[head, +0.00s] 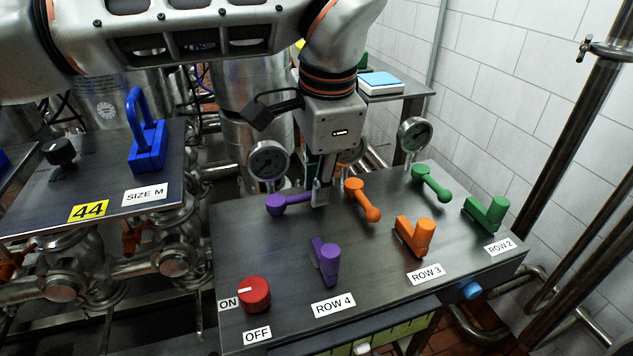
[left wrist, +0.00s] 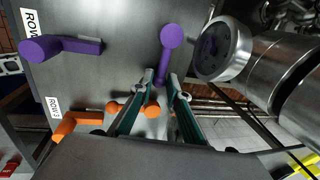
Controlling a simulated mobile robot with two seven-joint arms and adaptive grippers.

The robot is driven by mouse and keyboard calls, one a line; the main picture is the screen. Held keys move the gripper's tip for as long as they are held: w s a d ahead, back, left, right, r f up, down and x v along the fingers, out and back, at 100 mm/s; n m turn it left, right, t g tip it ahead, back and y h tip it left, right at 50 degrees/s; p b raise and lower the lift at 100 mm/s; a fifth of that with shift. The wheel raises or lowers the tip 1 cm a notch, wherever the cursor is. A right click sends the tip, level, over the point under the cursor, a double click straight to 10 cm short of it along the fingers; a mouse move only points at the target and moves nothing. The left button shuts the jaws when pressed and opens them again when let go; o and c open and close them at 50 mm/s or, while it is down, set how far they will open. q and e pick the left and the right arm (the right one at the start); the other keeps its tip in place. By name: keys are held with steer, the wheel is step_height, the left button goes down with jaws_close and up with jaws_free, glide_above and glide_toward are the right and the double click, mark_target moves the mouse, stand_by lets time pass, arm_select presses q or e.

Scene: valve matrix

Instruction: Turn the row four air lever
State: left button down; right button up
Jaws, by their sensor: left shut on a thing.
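Row four, marked by the ROW 4 label (head: 334,306), has two purple levers on the grey panel. The back purple lever (head: 287,203) has a round end at left and a thin arm running right. The front purple lever (head: 328,262) is blocky, with a raised round grip. My left gripper (head: 320,194) is at the right part of the back lever and is shut on its arm. In the left wrist view the back lever (left wrist: 167,55) runs between the fingertips (left wrist: 163,80); its round end sticks out beyond them. The front lever (left wrist: 60,47) stands apart at left. My right gripper is not in view.
Orange row three levers (head: 364,200) (head: 413,236) and green row two levers (head: 431,183) (head: 485,213) stand to the right. Pressure gauges (head: 268,163) (head: 414,135) rise behind the panel. A red ON/OFF knob (head: 255,293) is at front left. A blue handle (head: 147,140) stands on the left panel.

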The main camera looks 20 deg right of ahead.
arm_select(q)
steer(key=c, duration=2.1)
jaws_free()
steer(key=shift+r, duration=0.1)
steer(key=shift+c, duration=0.2)
step_height(320, 180, up, 12)
steer(key=s, duration=0.2)
steer(key=shift+s, duration=0.1)
